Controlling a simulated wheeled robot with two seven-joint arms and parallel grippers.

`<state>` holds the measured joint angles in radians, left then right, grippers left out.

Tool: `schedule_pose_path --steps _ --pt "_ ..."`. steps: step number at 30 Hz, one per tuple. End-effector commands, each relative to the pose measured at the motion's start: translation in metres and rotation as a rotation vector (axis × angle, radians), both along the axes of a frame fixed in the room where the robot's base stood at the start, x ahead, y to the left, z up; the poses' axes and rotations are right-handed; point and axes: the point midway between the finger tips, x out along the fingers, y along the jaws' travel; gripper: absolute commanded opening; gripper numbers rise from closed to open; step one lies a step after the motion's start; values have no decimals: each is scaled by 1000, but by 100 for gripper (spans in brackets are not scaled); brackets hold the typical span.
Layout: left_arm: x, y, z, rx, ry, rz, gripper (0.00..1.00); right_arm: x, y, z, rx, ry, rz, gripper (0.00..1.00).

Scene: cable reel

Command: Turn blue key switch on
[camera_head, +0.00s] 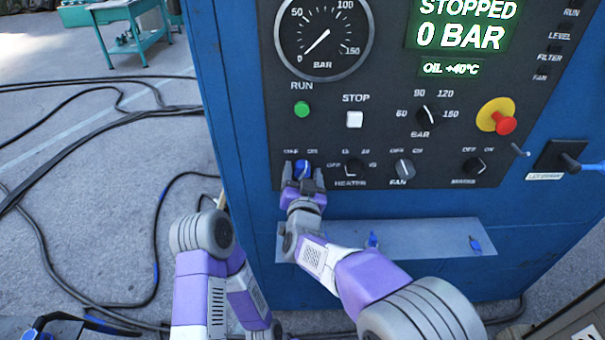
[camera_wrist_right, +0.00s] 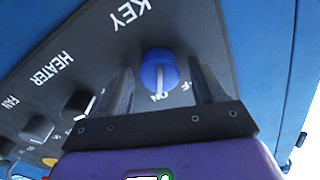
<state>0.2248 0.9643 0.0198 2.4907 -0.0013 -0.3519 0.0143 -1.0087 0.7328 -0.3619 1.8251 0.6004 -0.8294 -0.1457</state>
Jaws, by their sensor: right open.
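The blue key switch (camera_head: 303,169) is at the lower left of the dark control panel (camera_head: 380,110), under OFF and ON labels. In the right wrist view the blue knob (camera_wrist_right: 159,70) sits between the two fingers, with a pale mark pointing toward the ON label. My right gripper (camera_head: 303,172) is at the key switch with its fingers open, one on each side of the knob. A gap shows between each finger and the knob in the wrist view, where the gripper also appears (camera_wrist_right: 163,85). My left gripper is not in view; my left arm shows at lower left.
Heating (camera_head: 353,168) and fan (camera_head: 404,168) knobs are close right of the key switch. A red emergency button (camera_head: 505,123) is farther right. A grey shelf (camera_head: 430,238) holding small blue items juts out below the panel. Black cables (camera_head: 110,115) lie on the floor.

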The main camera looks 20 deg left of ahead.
Motion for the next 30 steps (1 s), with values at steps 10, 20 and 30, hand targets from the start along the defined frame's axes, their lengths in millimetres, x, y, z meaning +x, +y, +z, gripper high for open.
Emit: schedule_pose_path --steps 10,20,30 --pt "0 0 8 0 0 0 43 -43 -11 2 1 2 3 69" --pt "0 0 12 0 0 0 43 -72 -20 1 2 -1 1 69" --pt "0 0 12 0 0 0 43 -72 -20 1 1 -1 1 69"
